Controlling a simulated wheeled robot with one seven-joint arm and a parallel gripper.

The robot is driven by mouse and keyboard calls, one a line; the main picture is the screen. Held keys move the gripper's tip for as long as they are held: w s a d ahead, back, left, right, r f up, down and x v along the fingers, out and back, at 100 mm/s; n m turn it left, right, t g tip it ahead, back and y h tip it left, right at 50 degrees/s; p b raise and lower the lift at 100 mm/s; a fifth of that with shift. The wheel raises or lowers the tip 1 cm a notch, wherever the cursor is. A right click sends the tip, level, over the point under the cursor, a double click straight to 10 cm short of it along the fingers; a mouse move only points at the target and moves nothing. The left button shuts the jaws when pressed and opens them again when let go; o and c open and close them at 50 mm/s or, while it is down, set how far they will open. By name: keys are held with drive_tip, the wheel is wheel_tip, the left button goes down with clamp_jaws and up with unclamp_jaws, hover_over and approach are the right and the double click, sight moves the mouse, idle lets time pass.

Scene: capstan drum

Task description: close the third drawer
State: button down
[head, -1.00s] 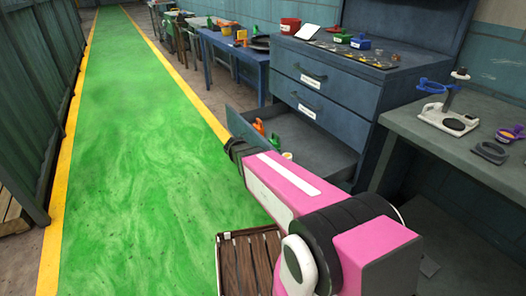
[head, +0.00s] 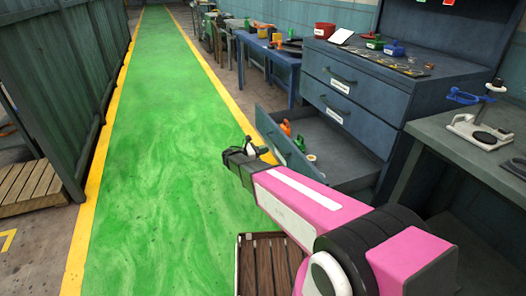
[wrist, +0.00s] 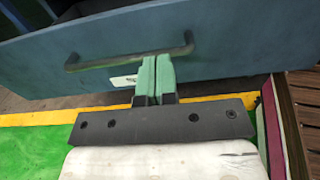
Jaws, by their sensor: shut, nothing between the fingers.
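The third drawer is the bottom one of the blue cabinet (head: 355,95), and it is pulled well out. Its blue front (head: 283,140) faces the green walkway, and its grey inside holds a few small items, one of them orange (head: 286,128). In the wrist view the drawer front (wrist: 235,50) spans the top, with a dark bar handle (wrist: 105,63). My gripper (wrist: 157,60) has its green fingers together, empty, in front of the drawer front at the handle. Contact is unclear. The fingers partly hide a white label (wrist: 123,81). The head view shows my gripper (head: 249,145) beside the drawer front.
The two upper drawers (head: 343,83) are shut. A grey workbench (head: 440,130) stands right of the cabinet and a blue table (head: 280,57) beyond it. A wooden slatted crate (head: 262,262) is low in front. The green walkway (head: 165,180) is clear.

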sight(287, 144)
drive_tip(key=x, duration=1)
drive_tip(key=shift+w+d, duration=0.1)
drive_tip(key=shift+d, duration=0.05)
drive_tip(key=x, duration=3.3)
drive_tip(key=shift+d+f, duration=0.15)
drive_tip(key=shift+w+d, duration=0.15)
drive_tip(key=v, duration=1.5)
drive_tip(key=s+a+m+g+y, duration=0.2)
drive_tip(key=s+a+m+y, duration=0.1)
drive_tip(key=s, duration=0.6)
drive_tip(key=s+a+f+m+g+y, duration=0.1)
drive_tip(key=s+a+m+y, duration=0.3)
drive_tip(key=s+m, duration=0.4)
drive_tip(key=s+a+m+g+y, duration=0.2)
drive_tip(key=s+m+y, duration=0.3)
drive_tip(key=s, duration=0.4)
drive_tip(key=shift+s+a+f+m+g+y, duration=0.15)
drive_tip(key=shift+a+f+m, duration=0.05)
drive_tip(key=shift+a, duration=0.2)
drive_tip(key=shift+s+a+f+m+g+y, duration=0.15)
drive_tip(key=shift+a+m, duration=0.05)
drive_tip(key=shift+a, duration=0.15)
drive_tip(key=s+a+r+m+y, duration=0.2)
drive_tip(key=s+a+m+y, duration=0.2)
drive_tip(key=s+a, duration=0.1)
drive_tip(key=shift+s+a+m+y, duration=0.3)
drive_tip(key=shift+s+a+m, duration=0.1)
drive_tip(key=shift+a, duration=0.45)
